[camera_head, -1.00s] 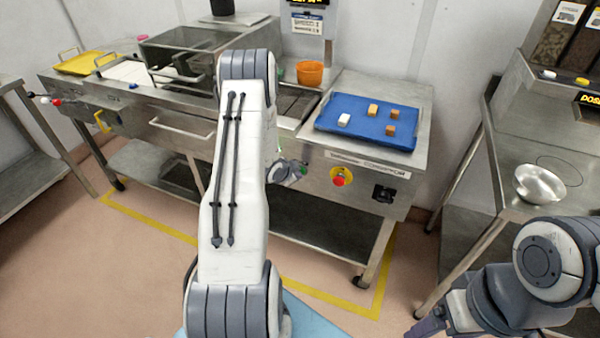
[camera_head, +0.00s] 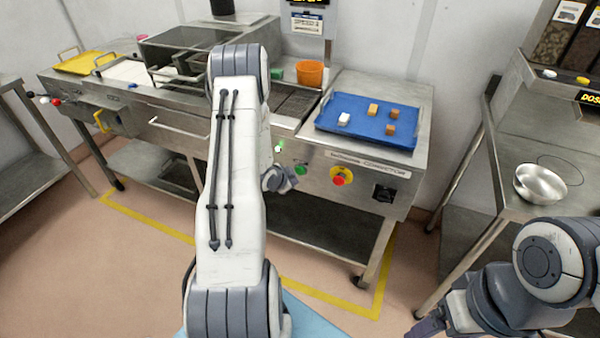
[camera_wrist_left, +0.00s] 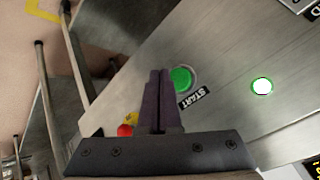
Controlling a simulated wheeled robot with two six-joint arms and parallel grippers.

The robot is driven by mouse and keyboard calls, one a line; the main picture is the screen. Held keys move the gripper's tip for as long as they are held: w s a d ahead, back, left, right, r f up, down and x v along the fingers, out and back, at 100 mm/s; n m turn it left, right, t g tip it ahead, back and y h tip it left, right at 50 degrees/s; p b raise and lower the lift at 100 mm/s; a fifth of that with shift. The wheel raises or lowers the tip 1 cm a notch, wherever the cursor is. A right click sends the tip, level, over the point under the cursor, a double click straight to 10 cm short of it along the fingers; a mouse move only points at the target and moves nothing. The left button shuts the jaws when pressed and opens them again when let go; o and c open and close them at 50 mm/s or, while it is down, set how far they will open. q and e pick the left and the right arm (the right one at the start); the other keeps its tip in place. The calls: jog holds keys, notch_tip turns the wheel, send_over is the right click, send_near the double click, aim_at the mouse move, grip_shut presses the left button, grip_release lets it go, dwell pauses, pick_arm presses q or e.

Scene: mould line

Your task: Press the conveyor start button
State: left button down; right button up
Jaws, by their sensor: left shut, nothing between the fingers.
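The green start button (camera_head: 302,169) is on the steel front panel of the conveyor. In the left wrist view the same button (camera_wrist_left: 181,79) shows just right of my fingertips, above a label reading START (camera_wrist_left: 196,98). My left gripper (camera_head: 291,181) is shut and empty, left of and slightly below the button in the head view. Its dark fingers (camera_wrist_left: 158,75) overlap the button's left edge in the wrist view; I cannot tell contact. A bright green lamp (camera_wrist_left: 262,86) glows on the panel. Only dark tips of my right gripper (camera_head: 425,328) show at the bottom edge.
A red knob on yellow (camera_head: 341,178) sits right of the button, with a black switch (camera_head: 384,193) beyond. Above are a blue tray (camera_head: 366,137) with small blocks and an orange pot (camera_head: 310,74). A steel bowl (camera_head: 540,183) stands on the right table.

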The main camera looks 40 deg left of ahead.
pick_arm(q)
jog(key=shift+s+d, duration=0.2)
jog(key=shift+s, duration=0.65)
jog(key=shift+s+d, duration=0.2)
jog(key=shift+s, duration=0.6)
jog(key=shift+w, duration=0.1)
jog(key=s+d+r+g+h, duration=0.1)
jog(key=d+r+g, duration=0.1)
jog(key=d+r, duration=0.75)
jog(key=d+r+g, duration=0.2)
jog(key=d+r, duration=0.3)
jog(key=d, duration=0.9)
jog(key=s+d+r+g, duration=0.1)
jog(key=s+d+r, duration=0.2)
jog(key=s, duration=0.5)
jog(key=s+d+r+m+g+p, duration=0.1)
jog(key=s+d+r+g, duration=0.1)
jog(key=s+d, duration=0.4)
jog(key=s+d+r+g+h, duration=0.1)
jog(key=s+d+r, duration=0.4)
jog(key=s, duration=0.5)
jog(key=shift+s+m+g+p, duration=0.3)
jog(key=shift+s+g, duration=0.1)
